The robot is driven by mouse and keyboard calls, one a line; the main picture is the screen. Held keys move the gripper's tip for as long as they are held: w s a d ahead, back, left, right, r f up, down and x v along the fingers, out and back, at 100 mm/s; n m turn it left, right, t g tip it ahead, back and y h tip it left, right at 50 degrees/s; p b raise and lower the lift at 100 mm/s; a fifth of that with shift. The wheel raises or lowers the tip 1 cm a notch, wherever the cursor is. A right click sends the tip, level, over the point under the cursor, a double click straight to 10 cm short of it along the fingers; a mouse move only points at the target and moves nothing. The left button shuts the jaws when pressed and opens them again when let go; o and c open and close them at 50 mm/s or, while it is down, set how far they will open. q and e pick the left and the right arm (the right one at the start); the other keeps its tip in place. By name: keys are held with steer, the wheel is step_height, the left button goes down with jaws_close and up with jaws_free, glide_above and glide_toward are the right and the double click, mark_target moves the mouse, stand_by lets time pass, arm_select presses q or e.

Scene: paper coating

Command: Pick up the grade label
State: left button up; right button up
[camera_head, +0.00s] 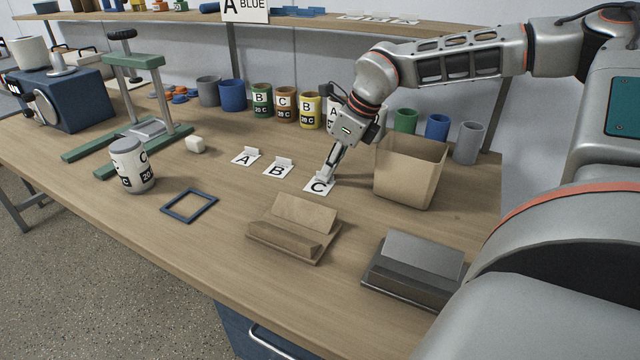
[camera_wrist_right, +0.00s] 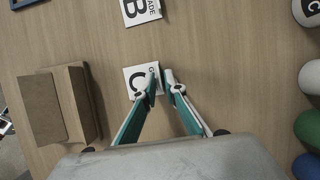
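The grade labels are white cards lying flat on the table, each with a small raised tab: label A (camera_head: 245,158), label B (camera_head: 277,170) and label C (camera_head: 318,187). My right gripper (camera_head: 329,176) points down at label C, its fingertips at the card's tab. In the right wrist view, label C (camera_wrist_right: 138,84) lies under the two fingertips (camera_wrist_right: 162,76), which are close together on either side of its tab edge. Whether they press on the tab I cannot tell. Label B (camera_wrist_right: 141,10) shows at the top there. My left gripper is out of view.
A tan open bin (camera_head: 409,175) stands just right of my right gripper. A wooden holder (camera_head: 290,230) and a grey holder (camera_head: 415,272) are in front. A labelled can (camera_head: 132,166), a blue frame (camera_head: 189,205) and a green stand (camera_head: 130,60) are left. Cups line the back.

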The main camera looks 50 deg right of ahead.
jaws_close()
steer(key=shift+r, duration=0.1)
step_height(320, 180, up, 20)
steer(key=p, duration=0.1)
steer(key=shift+p, duration=0.3)
